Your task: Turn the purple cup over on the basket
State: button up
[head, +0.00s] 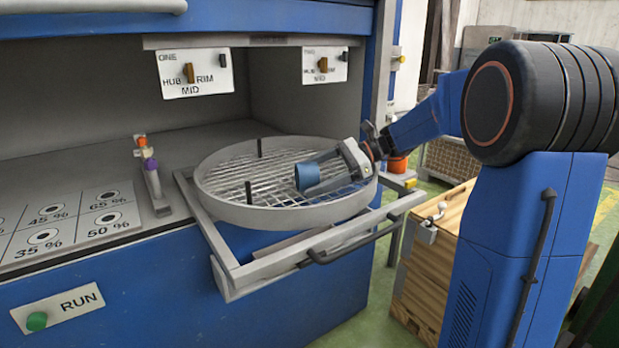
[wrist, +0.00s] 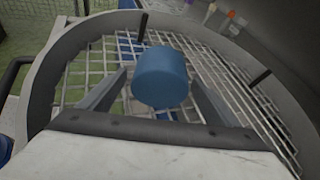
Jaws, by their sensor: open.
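The only cup-like thing I see is a blue cup (head: 312,175), in the round mesh basket (head: 285,214) on the pulled-out rack. It looks tilted in the head view, with one round end facing left. My gripper (head: 340,172) reaches in from the right, just beside the cup. In the wrist view the cup (wrist: 160,78) lies between the two spread fingers of my gripper (wrist: 157,92), with gaps at both sides. The gripper is open. I cannot tell whether the cup touches the mesh. No purple cup shows; a small purple piece (head: 151,164) sits on the stand at left.
Two dark posts (head: 249,192) rise from the basket. The drawer handle (head: 350,240) is in front. A small holder (head: 143,146) with an orange top stands left of the basket. The cabinet opening is behind, and a wooden crate (head: 430,262) stands right.

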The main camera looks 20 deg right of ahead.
jog(key=shift+a+f, duration=0.25)
jog(key=shift+a, duration=0.2)
jog(key=shift+c, duration=0.5)
jog(key=shift+w, duration=0.1)
jog(key=c, duration=1.2)
